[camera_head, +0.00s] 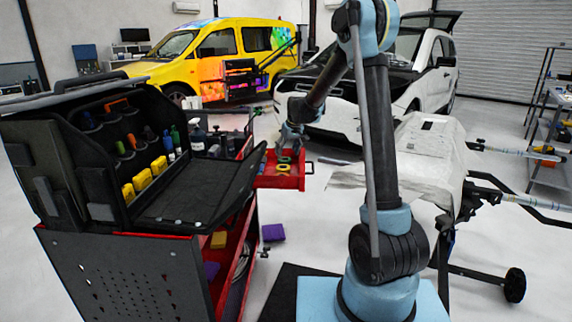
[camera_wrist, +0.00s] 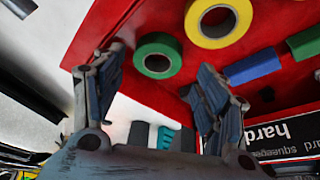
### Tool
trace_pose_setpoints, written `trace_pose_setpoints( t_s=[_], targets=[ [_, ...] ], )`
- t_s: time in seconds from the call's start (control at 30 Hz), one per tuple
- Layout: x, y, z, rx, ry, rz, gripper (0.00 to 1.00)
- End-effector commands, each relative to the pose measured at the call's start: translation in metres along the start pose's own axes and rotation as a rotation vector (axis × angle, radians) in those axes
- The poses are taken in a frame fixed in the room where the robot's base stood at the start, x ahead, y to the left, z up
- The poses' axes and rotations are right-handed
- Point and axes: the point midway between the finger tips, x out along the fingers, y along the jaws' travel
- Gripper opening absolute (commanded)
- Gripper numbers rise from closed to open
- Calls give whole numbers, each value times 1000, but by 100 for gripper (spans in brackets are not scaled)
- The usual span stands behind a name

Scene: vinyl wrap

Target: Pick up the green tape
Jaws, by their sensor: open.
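The green tape (camera_wrist: 158,41) is a ring lying flat on the red drawer bottom (camera_wrist: 120,20). In the wrist view it sits between and beyond my fingertips. My gripper (camera_wrist: 162,64) is open and empty, with one finger to the left of the tape and one to the lower right. Neither finger visibly grips it. In the head view my gripper (camera_head: 289,140) hangs over the pulled-out red drawer (camera_head: 281,183), where the tapes look small.
A larger yellow tape (camera_wrist: 196,22) lies close to the upper right of the green one. A black tool case (camera_head: 185,205) stands left of the drawer; a white panel (camera_head: 425,145) is at right.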

Motion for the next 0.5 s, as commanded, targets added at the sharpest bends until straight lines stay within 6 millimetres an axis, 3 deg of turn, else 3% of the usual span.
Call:
trace_pose_setpoints(
  t_s=[0.5],
  targets=[
    [49,3,-7,0,0,0,66]
  ],
)
